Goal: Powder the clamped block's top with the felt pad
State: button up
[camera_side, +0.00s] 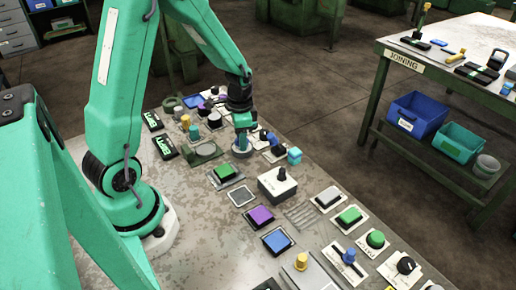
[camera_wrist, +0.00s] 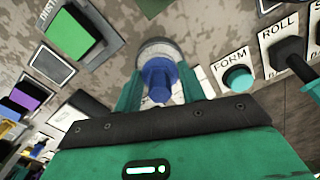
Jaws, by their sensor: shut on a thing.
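My gripper (camera_side: 241,142) is low over the bench, just right of a round grey dish in a green frame. In the wrist view my gripper's two green fingers (camera_wrist: 158,82) are shut on a blue handle with a wide round pale grey base (camera_wrist: 157,47), which looks like the felt pad. In the side view its pale base (camera_side: 241,152) shows under the fingers, close to the bench top. I cannot tell whether it touches anything below. I cannot pick out the clamped block for certain in either view.
A green square pad (camera_side: 227,172), a white box with a black knob (camera_side: 278,183), a purple pad (camera_side: 261,215) and a blue pad (camera_side: 277,240) stand nearer the front. A teal FORM button (camera_wrist: 237,78) and a black ROLL knob (camera_wrist: 290,50) are right of the fingers.

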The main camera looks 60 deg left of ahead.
jog(key=shift+f, duration=0.45)
dwell(1.6)
jog(key=shift+r, duration=0.1)
jog(key=shift+r, duration=3.45)
jog(key=shift+w+d+r, duration=0.3)
jog(key=shift+d+r, duration=0.05)
jog(key=w+d+r+n, duration=0.4)
jog(key=w+d+r, duration=0.1)
jog(key=d+r, duration=0.4)
jog(key=shift+d+r+n, duration=0.3)
jog(key=shift+d, duration=0.35)
jog(key=shift+s+f, duration=0.1)
